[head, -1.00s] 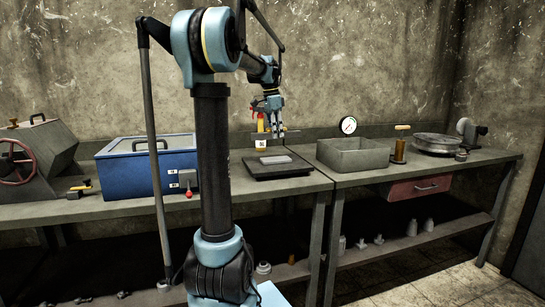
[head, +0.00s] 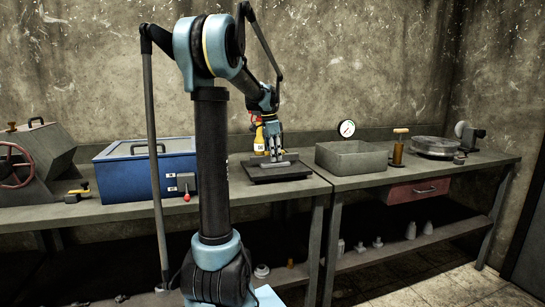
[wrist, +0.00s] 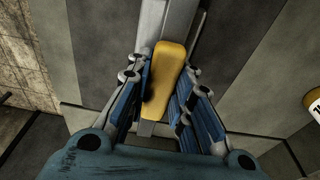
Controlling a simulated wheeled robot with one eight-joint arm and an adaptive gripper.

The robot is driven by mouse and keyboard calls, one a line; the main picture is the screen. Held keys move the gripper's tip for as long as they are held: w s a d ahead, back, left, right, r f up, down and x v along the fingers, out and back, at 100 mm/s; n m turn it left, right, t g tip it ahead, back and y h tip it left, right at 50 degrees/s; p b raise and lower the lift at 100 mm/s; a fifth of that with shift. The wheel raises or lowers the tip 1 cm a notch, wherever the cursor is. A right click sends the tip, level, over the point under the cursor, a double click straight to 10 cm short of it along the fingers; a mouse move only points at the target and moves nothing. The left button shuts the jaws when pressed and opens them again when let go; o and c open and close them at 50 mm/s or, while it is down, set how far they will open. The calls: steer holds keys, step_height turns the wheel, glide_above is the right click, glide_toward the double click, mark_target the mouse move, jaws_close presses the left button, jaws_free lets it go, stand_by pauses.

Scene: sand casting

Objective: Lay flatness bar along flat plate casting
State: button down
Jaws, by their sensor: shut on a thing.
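My gripper (head: 274,156) is shut on the yellow handle (wrist: 167,72) of the flatness bar. In the wrist view the handle sits between the blue finger pads, and the grey bar (wrist: 182,14) runs beneath it, showing beyond the handle's far end. In the head view my gripper is low over the black plate (head: 262,178) on the bench. The flat plate casting (head: 290,165) is a pale grey slab on that plate, partly hidden by my gripper and the bar. I cannot tell whether the bar touches the casting.
A yellow spray bottle (head: 259,136) stands close behind my gripper. A blue lidded box (head: 125,178) is to the left. A grey open bin (head: 352,157), a round dial gauge (head: 346,129) and a wooden-handled tool (head: 398,147) stand to the right.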

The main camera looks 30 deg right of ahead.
steer(key=shift+f, duration=0.1)
steer(key=c, duration=1.4)
jaws_free()
steer(key=r, duration=0.4)
steer(key=a+r, duration=0.1)
steer(key=r, duration=0.7)
steer(key=shift+w+a, duration=0.2)
steer(key=shift+a, duration=0.2)
